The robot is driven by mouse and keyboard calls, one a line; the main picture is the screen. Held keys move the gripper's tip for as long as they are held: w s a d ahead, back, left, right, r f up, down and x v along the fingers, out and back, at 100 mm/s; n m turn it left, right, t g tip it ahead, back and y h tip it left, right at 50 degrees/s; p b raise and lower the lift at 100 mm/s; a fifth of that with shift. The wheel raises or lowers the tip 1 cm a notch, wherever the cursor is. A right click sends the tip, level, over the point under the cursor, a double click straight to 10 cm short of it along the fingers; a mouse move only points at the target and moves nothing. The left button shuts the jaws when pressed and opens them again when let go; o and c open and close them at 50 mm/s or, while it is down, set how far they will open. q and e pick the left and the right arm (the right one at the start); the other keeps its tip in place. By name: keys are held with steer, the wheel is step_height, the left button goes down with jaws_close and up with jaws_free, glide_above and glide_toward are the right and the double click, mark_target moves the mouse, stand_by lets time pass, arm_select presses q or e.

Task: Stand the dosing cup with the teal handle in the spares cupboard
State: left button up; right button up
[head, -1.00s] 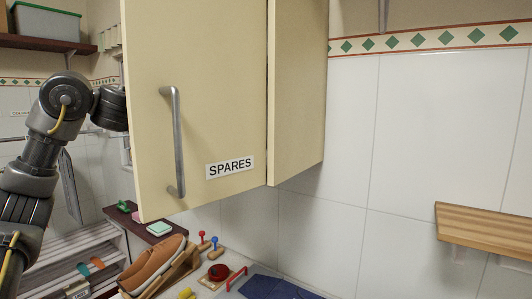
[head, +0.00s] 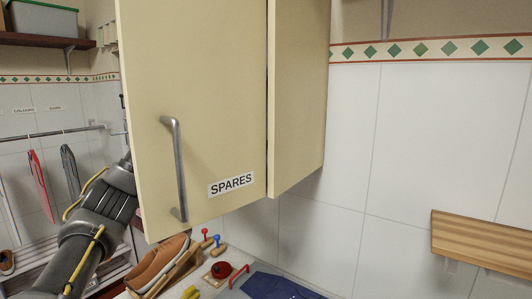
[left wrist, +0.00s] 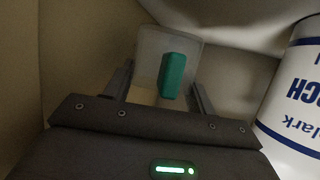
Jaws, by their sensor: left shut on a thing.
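The spares cupboard (head: 225,110) fills the middle of the head view, with a cream SPARES panel and an upright metal handle. My left arm passes behind the panel's left edge, which hides the gripper and cup there. In the left wrist view my left gripper (left wrist: 164,84) is shut on the dosing cup (left wrist: 149,55), a pale translucent vessel with a teal handle (left wrist: 173,74). The handle is between the fingers. Dim cream walls surround them, as inside the cupboard. I cannot tell whether the cup touches a shelf. My right gripper is not in view.
A white container with blue print (left wrist: 295,95) stands close on the right in the left wrist view. Below the cupboard are a brown shoe (head: 158,262), a red round item (head: 221,269) and a blue cloth (head: 280,287). A wooden shelf (head: 485,238) is at right.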

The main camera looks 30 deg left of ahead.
arm_select(q)
step_height(320, 180, down, 3)
steer(key=shift+s+a+p, duration=0.1)
steer(key=shift+p, duration=0.5)
steer(key=shift+a+f, duration=0.1)
steer(key=shift+f, duration=0.05)
steer(key=shift+f, duration=0.15)
steer(key=o, duration=0.7)
